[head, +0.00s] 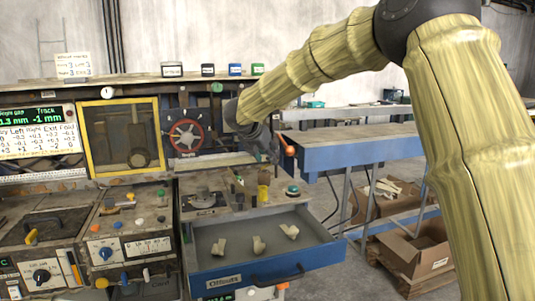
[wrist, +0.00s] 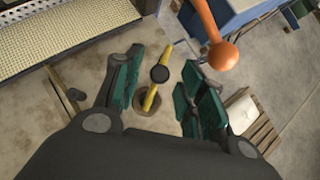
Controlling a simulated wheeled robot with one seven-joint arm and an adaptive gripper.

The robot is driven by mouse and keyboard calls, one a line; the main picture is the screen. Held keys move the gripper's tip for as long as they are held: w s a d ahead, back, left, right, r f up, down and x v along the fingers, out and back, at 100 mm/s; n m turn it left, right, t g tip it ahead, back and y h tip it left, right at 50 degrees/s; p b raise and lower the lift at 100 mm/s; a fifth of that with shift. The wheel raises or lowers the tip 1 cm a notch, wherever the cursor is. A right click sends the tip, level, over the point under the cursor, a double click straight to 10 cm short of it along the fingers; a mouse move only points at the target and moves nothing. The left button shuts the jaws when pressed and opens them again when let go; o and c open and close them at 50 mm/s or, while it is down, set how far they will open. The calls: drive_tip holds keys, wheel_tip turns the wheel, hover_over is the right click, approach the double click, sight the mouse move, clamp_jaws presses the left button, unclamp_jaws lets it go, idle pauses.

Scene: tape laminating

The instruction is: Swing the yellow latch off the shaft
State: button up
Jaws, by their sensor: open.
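The yellow latch (wrist: 154,92) is a thin yellow bar with a black round knob (wrist: 160,73) on it, seen in the wrist view. Its lower end lies over a round brown shaft or base (wrist: 147,105) on the worn bench top. My gripper (wrist: 163,62) is open, with one green-padded finger on each side of the latch. Gaps show between the latch and both fingers; I cannot tell its height above the bench. In the head view my gripper (head: 265,143) is small and dark at the arm's end, and I cannot make out the latch there.
A lever with an orange knob (wrist: 223,56) stands close to the right finger; it also shows in the head view (head: 290,151). A cream perforated panel (wrist: 65,35) lies at upper left. An open drawer (head: 215,270) with several pale pieces juts out below the bench.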

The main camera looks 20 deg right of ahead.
drive_tip(key=shift+w+d+f, duration=0.1)
drive_tip(key=shift+d, duration=0.05)
clamp_jaws()
